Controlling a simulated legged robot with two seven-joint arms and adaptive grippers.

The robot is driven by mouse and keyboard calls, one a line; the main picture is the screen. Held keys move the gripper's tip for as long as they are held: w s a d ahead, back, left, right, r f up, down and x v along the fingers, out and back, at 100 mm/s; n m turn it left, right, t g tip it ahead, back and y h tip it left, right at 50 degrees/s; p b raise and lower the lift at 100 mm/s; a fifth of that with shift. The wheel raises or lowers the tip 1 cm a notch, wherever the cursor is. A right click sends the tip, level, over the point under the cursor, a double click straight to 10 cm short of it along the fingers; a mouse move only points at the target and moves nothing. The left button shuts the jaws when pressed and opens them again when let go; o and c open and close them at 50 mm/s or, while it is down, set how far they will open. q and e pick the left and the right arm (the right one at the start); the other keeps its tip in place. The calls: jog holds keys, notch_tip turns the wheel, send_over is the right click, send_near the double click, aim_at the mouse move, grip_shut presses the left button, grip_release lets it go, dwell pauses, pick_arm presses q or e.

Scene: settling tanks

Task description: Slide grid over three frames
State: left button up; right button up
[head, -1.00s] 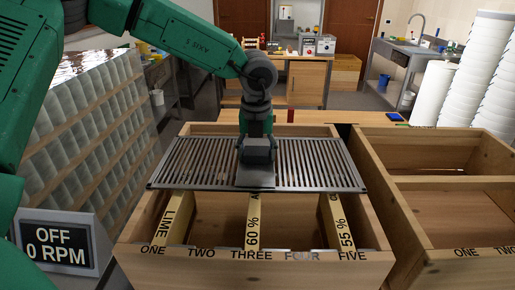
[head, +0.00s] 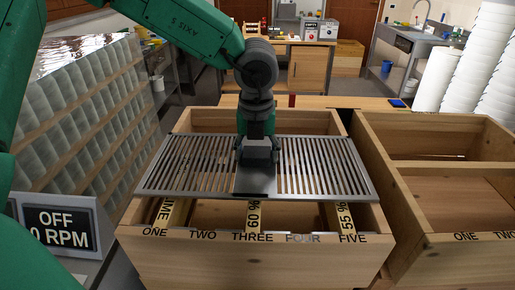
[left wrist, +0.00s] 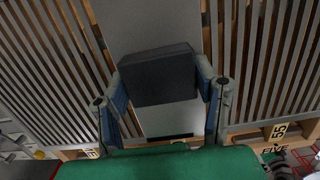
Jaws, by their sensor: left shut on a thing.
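The grey slatted metal grid (head: 312,170) lies across the top of a wooden box (head: 255,262), over the back and middle of its opening. My left gripper (head: 257,150) is shut on the dark block-shaped handle at the grid's middle; the handle (left wrist: 158,75) shows between the fingers in the left wrist view. Three wooden frames stick out under the grid's near edge: the lime frame (head: 172,214) at ONE, the 60 % frame (head: 253,216) at THREE and the 55 % frame (head: 345,216) at FIVE. Their far parts are hidden under the grid. My right gripper is not in view.
A second wooden box (head: 455,200), open and divided, stands close on the right. A sign reading OFF 0 RPM (head: 58,228) stands at the left front, by a glass-like block wall (head: 85,120). White rolls (head: 470,75) stand at the back right.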

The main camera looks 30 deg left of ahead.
aim_at(256, 183)
pick_arm(q)
jog(key=shift+s+d+f+b, duration=0.1)
jog(key=shift+s+d, duration=0.55)
jog(key=shift+s, duration=0.45)
jog(key=shift+s+d+f+b, duration=0.1)
jog(key=shift+s+d, duration=0.5)
jog(key=shift+s, duration=0.55)
jog(key=shift+s+d+f+b, duration=0.1)
jog(key=shift+s+d, duration=0.55)
jog(key=shift+s, duration=0.45)
jog(key=shift+r, duration=0.1)
jog(key=shift+w+p, duration=0.1)
jog(key=shift+p, duration=0.25)
jog(key=shift+r+p, duration=0.1)
jog(key=shift+p, duration=0.25)
jog(key=o, duration=1.6)
jog(key=shift+o, duration=0.2)
jog(key=shift+w, duration=0.15)
jog(key=shift+r, duration=0.1)
